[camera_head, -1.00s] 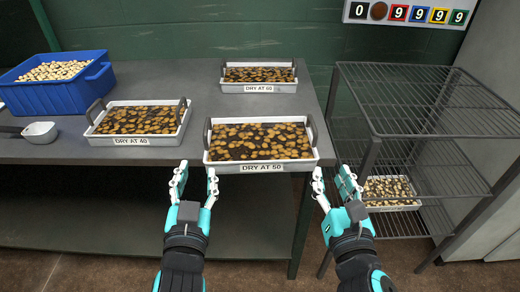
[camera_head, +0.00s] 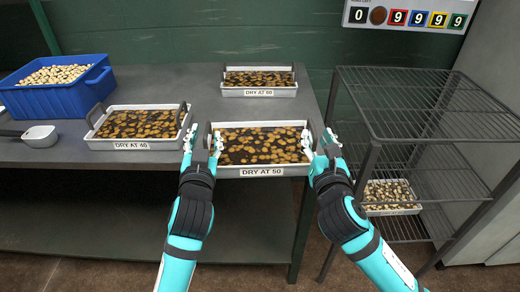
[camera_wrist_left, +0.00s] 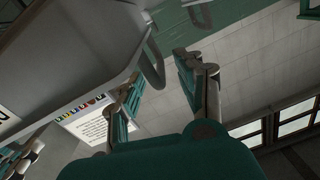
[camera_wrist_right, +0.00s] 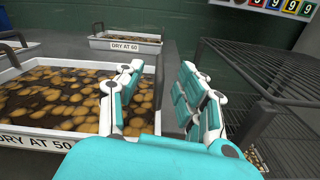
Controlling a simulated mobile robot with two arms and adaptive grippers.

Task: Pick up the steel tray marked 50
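The steel tray marked DRY AT 50 (camera_head: 262,171) sits at the front right of the table, full of dark liquid and tan pieces. It also shows in the right wrist view (camera_wrist_right: 88,138). My left gripper (camera_head: 203,138) is at its left end, beside the dark handle. Its fingers are apart in the left wrist view (camera_wrist_left: 163,90), with a looped handle close by. My right gripper (camera_head: 326,143) is at the right end. Its fingers are apart in the right wrist view (camera_wrist_right: 160,85), with the tray's right edge between them in the picture. Whether either touches a handle is unclear.
A tray marked DRY AT 40 (camera_head: 132,145) stands close to my left gripper. A tray marked DRY AT 60 (camera_head: 259,92) is behind. A blue bin (camera_head: 58,98) and a scoop (camera_head: 40,136) are at left. A wire rack (camera_head: 415,110) stands right, with a tray (camera_head: 392,211) on it.

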